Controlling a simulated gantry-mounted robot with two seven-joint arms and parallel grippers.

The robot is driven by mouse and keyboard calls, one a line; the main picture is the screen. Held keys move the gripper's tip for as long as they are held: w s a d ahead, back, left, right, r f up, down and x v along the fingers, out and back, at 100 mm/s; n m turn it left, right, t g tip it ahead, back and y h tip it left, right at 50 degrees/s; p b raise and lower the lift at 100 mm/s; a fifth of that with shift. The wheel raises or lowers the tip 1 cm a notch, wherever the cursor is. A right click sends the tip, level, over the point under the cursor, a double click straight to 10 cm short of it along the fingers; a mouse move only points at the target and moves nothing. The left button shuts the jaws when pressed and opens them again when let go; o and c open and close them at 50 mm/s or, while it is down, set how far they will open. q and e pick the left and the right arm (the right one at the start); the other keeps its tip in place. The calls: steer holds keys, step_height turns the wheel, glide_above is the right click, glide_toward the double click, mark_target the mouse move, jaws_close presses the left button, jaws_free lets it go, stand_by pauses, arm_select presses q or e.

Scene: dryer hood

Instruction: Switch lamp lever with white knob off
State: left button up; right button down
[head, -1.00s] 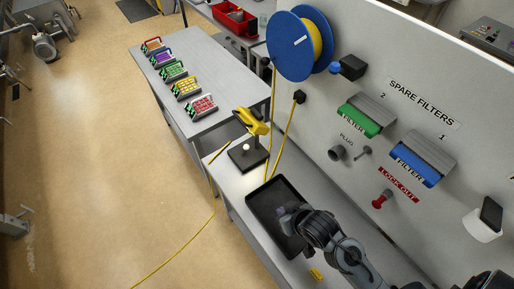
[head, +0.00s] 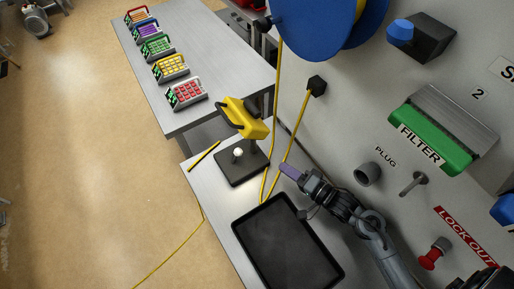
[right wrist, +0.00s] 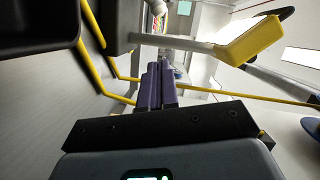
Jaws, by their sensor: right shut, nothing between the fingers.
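The lamp lever's white knob (head: 238,152) stands on a dark square base (head: 240,168) on the workbench. The yellow lamp head (head: 243,117) is just behind it. My right gripper (head: 287,169), with purple fingers, is to the right of the base, apart from the knob. Its fingers are shut and empty. In the right wrist view the shut fingers (right wrist: 161,86) point toward a white knob (right wrist: 157,7) at the top edge, with the yellow lamp head (right wrist: 250,41) to the right. My left gripper is not in view.
A black tray (head: 238,222) lies on the bench in front of the base. Yellow cables (head: 290,140) hang from the blue reel (head: 320,22) and a wall socket, between my gripper and the base. The wall panel with filter, plug and lock-out parts stands close on the right.

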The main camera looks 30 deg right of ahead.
mark_target(236, 157)
steer(key=shift+d+f, duration=0.15)
steer(key=shift+d, duration=0.05)
steer(key=shift+m, duration=0.3)
steer(key=x, duration=1)
steer(key=shift+a+r+b, duration=0.1)
steer(key=shift+r+b, duration=0.15)
steer(key=shift+b, duration=0.1)
steer(key=a, duration=0.1)
steer(key=w+a, duration=0.1)
steer(key=shift+a+f, duration=0.3)
steer(key=shift+f, duration=0.1)
steer(key=shift+w+a+f, duration=0.1)
steer(key=shift+w+a, duration=0.1)
steer(key=shift+a, duration=0.25)
